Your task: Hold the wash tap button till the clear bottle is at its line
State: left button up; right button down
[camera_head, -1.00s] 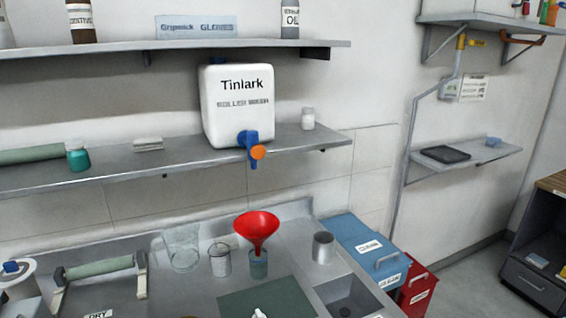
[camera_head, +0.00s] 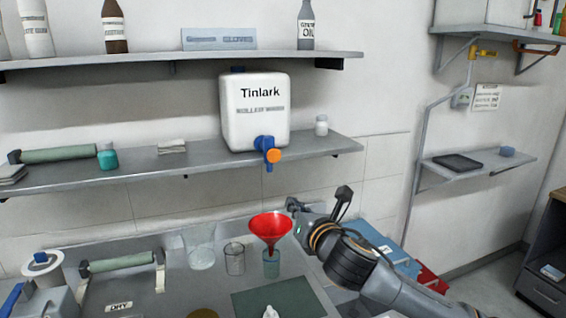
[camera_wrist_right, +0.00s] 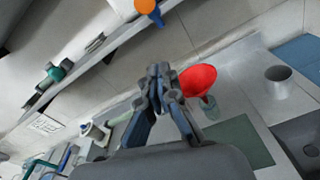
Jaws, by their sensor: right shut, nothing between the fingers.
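The white Tinlark tank (camera_head: 255,112) stands on the middle shelf. Its blue tap (camera_head: 264,143) with an orange button (camera_head: 274,156) hangs over the shelf's front edge; both also show at the top of the wrist view (camera_wrist_right: 145,6). A clear bottle (camera_head: 271,264) stands on the bench with a red funnel (camera_head: 271,228) in its neck. Its line and fill level are too small to read. My right gripper (camera_head: 292,204) is shut and empty, just above and right of the funnel, below the tap. In the wrist view its fingers (camera_wrist_right: 158,72) are together. My left gripper is not in view.
Clear beakers (camera_head: 235,260) stand left of the bottle. A green mat (camera_head: 275,300) lies in front. The middle shelf edge (camera_head: 110,183) overhangs the bench. A metal cup (camera_wrist_right: 278,80) and a sink (camera_wrist_right: 302,140) are on the right.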

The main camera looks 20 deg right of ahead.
aim_at(275, 157)
jog(key=r+n, duration=0.1)
jog(key=r, duration=0.1)
jog(key=d+r+n+t, duration=0.1)
jog(key=r+n, duration=0.1)
jog(key=r, duration=0.1)
jog(key=shift+s+d+r, duration=0.1)
jog(key=shift+r, duration=0.05)
jog(key=w+p, duration=0.1)
jog(key=w, duration=0.3)
jog(key=w+p, duration=0.2)
jog(key=w, duration=0.2)
jog(key=w+p, duration=0.1)
jog(key=w, duration=0.3)
jog(key=shift+w+a+r+p, duration=0.25)
jog(key=shift+w+a+p, duration=0.05)
jog(key=shift+w, duration=0.05)
jog(key=shift+w+f, duration=0.15)
jog(key=shift+w, duration=0.6)
